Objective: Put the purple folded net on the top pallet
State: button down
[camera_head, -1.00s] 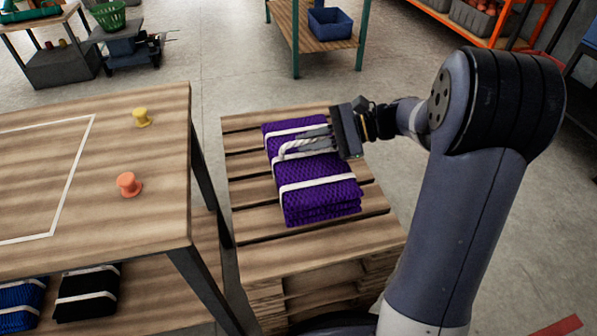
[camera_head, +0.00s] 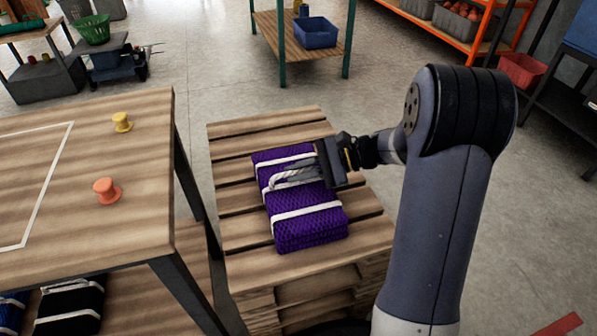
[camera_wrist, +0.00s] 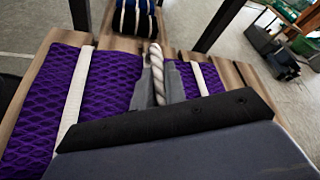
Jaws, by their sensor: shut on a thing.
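The purple folded net (camera_head: 305,222), tied with white straps and a white rope handle, lies on the top pallet (camera_head: 240,200) of a stack. It sits near the middle of the slats, with bare slats around it. My gripper (camera_head: 292,177) reaches in from the right, over the net, and is shut on the rope handle. In the wrist view the gripper (camera_wrist: 157,88) has the twisted white rope between its fingers, and the purple net (camera_wrist: 105,85) shows on both sides below. Whether the net's underside touches the slats everywhere is hidden.
A wooden table (camera_head: 140,215) with a yellow spool (camera_head: 121,122) and an orange spool (camera_head: 106,190) stands left of the pallets. Folded nets, one black (camera_head: 70,302), lie on its lower shelf. A shelf with a blue bin (camera_head: 315,34) stands behind.

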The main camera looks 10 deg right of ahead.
jog(key=c, duration=1.9)
grip_release()
jog(key=shift+f, duration=0.15)
jog(key=o, duration=0.4)
jog(key=shift+o, duration=0.2)
jog(key=shift+d+r, duration=0.1)
jog(key=shift+r, duration=0.2)
jog(key=p+v, duration=0.4)
jog(key=v, duration=0.7)
jog(key=shift+d, duration=0.4)
jog(key=shift+s, duration=0.1)
